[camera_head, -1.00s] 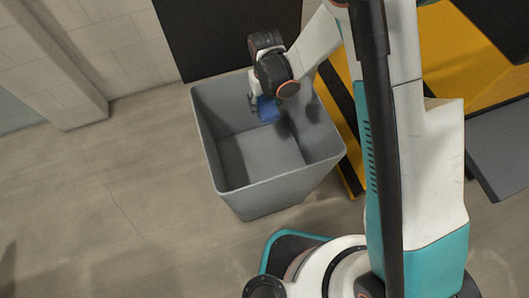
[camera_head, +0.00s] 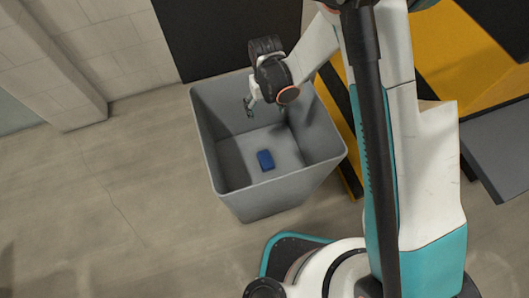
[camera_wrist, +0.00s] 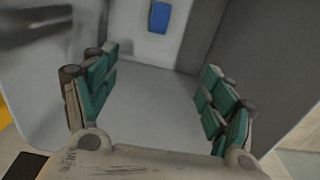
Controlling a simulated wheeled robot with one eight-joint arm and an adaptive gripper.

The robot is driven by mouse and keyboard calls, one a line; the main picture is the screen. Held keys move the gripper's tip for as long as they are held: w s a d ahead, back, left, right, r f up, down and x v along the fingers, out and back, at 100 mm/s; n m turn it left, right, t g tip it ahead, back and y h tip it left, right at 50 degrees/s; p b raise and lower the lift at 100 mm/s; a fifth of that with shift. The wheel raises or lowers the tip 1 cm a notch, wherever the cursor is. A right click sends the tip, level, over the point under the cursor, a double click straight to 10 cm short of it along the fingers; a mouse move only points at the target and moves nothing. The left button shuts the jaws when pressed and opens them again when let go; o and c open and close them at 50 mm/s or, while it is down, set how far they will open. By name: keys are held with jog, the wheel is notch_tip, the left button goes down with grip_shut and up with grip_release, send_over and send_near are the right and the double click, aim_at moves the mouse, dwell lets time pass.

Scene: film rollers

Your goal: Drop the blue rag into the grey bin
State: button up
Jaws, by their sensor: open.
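The blue rag (camera_head: 265,160) is a small folded block inside the grey bin (camera_head: 262,187), low in it over the floor of the bin. In the wrist view the rag (camera_wrist: 160,17) shows at the top, beyond my fingertips and apart from them. My gripper (camera_head: 250,108) hangs inside the bin's mouth near the back left. The wrist view shows the fingers of my gripper (camera_wrist: 160,100) spread wide with nothing between them. The bin stands upright on the floor.
A black panel (camera_head: 226,35) and a pale tiled wall (camera_head: 110,45) stand behind the bin. A yellow and black structure (camera_head: 455,55) is close on the right. The floor (camera_head: 90,200) to the left of the bin is clear.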

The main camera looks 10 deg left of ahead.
notch_tip(320, 180, up, 12)
dwell(0.5)
dwell(0.4)
